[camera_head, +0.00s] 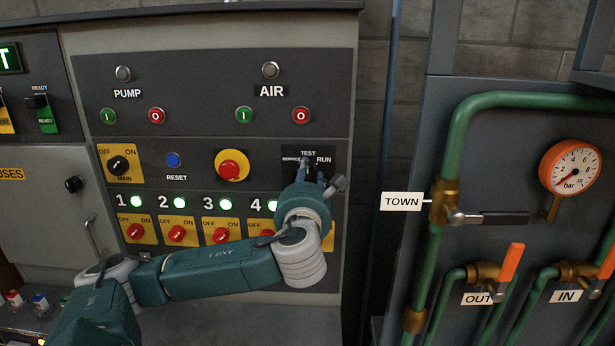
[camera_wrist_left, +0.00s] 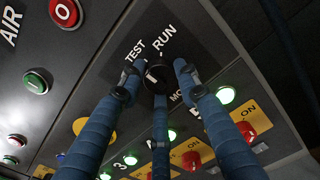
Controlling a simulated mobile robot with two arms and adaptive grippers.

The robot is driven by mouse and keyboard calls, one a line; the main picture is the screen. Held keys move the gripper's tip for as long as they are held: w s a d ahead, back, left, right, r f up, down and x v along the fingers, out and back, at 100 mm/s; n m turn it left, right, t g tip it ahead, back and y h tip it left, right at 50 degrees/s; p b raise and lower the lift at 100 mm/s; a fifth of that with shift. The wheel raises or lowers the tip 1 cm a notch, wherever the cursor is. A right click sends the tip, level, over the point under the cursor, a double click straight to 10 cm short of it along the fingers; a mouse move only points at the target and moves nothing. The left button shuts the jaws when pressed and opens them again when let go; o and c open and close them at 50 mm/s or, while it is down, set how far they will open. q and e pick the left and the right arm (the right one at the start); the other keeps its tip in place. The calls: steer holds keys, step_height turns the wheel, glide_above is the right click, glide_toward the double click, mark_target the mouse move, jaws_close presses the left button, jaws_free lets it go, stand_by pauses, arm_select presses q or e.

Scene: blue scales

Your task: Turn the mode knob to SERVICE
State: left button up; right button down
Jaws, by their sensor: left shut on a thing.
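The black mode knob (camera_wrist_left: 157,76) sits on the dark panel under the words TEST and RUN in the left wrist view. My left gripper (camera_wrist_left: 158,72) has blue fingers around it, one on each side and a third below, and is shut on the knob. A small pale mark shows on the knob's face, but I cannot tell surely which word it points at. In the head view my left gripper (camera_head: 309,172) hides most of the knob. The SERVICE label (camera_head: 296,159) is small, left of TEST and partly covered. My right gripper is in neither view.
Near the knob are the yellow-ringed red button (camera_head: 230,168), the blue RESET button (camera_head: 173,160) and a row of red switches (camera_head: 178,234) with green lights. To the right stand green pipes (camera_head: 450,160) with valve levers and a pressure gauge (camera_head: 570,167).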

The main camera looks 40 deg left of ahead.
arm_select(q)
steer(key=n, duration=0.4)
steer(key=shift+r+n, duration=0.1)
steer(key=shift+n, duration=0.3)
steer(key=n, duration=0.4)
steer(key=shift+n, duration=0.4)
steer(key=shift+r+n, duration=0.1)
steer(key=shift+n, duration=0.2)
steer(key=o, duration=1.1)
steer(key=shift+o, duration=0.2)
steer(key=shift+s+d, duration=0.15)
steer(key=shift+s, duration=0.05)
steer(key=v, duration=0.7)
